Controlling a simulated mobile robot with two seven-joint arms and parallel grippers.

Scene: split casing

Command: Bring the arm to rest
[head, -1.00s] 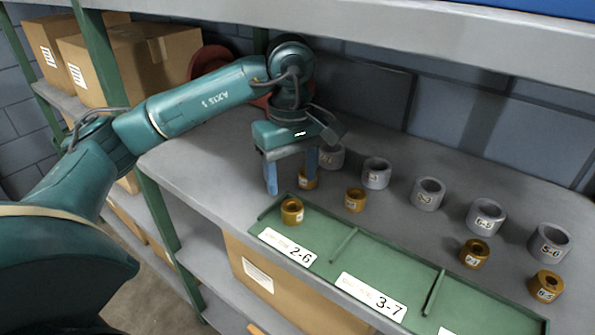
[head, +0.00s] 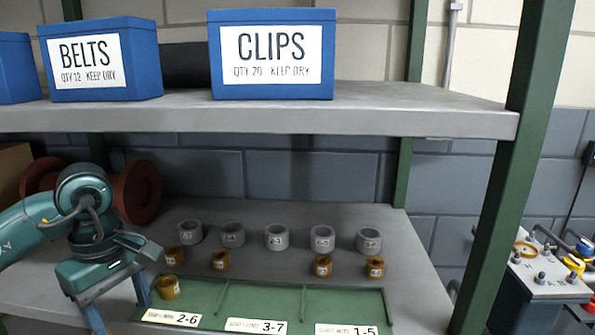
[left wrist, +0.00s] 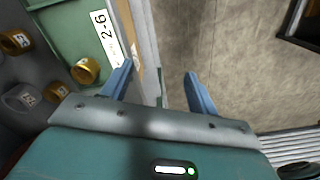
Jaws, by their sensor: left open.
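My left gripper (head: 117,303) is open, its two blue fingers apart with nothing between them. It is at the left end of the green tray (head: 255,298) in the head view. In the left wrist view the open gripper (left wrist: 158,72) is by the shelf's front edge, with floor beyond. A brass ring (head: 168,287) sits in the tray's left compartment, labelled 2-6, apart from the fingers; it also shows in the left wrist view (left wrist: 85,71). My right gripper is not in view.
Several grey rings (head: 276,237) stand in a row behind the tray, with brass rings (head: 323,265) in front of them. An upper shelf (head: 270,117) with blue bins (head: 272,90) overhangs. A red spool (head: 137,190) is behind my arm. A green post (head: 510,180) stands right.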

